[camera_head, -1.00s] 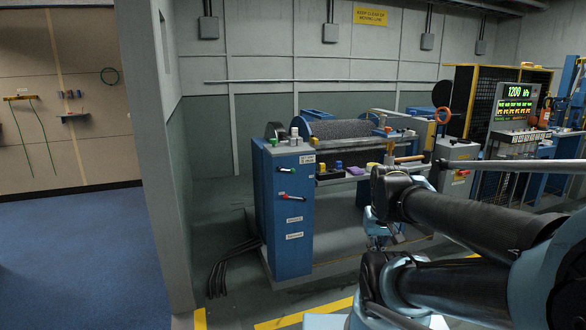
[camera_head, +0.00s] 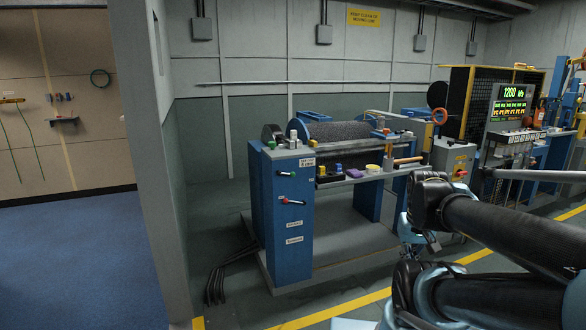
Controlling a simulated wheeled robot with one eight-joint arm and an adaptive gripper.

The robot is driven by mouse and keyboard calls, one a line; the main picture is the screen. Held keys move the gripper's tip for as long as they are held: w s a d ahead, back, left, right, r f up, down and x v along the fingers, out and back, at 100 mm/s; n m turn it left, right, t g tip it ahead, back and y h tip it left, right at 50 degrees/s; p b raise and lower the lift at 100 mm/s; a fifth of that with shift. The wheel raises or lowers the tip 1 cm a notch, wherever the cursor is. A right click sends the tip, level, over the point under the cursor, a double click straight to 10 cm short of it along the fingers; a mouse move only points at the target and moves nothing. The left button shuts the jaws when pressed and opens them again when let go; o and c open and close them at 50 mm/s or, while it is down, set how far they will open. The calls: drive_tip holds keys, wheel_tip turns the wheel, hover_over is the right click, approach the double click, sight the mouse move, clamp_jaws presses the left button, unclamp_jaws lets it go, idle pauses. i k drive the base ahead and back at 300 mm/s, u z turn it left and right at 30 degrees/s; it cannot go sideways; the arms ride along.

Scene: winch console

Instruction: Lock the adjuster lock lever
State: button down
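The blue winch console (camera_head: 290,235) stands left of the middle. Two small levers stick out from its front. The upper lever (camera_head: 288,173) has a green part and a pale end. The small labels are too small to read, so I cannot tell which one is the adjuster lock lever. My arm's dark links fill the lower right, well apart from both levers. I cannot make out my gripper in this view.
A shelf (camera_head: 346,180) with small coloured items runs right from the console under the cable drum (camera_head: 342,132). A control stand (camera_head: 510,118) with a lit screen is farther right. Black cables (camera_head: 216,285) lie left of the console. A grey wall (camera_head: 150,170) borders the left. Floor before the console is clear.

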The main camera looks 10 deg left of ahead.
sight(292, 174)
drive_tip(key=i, duration=1)
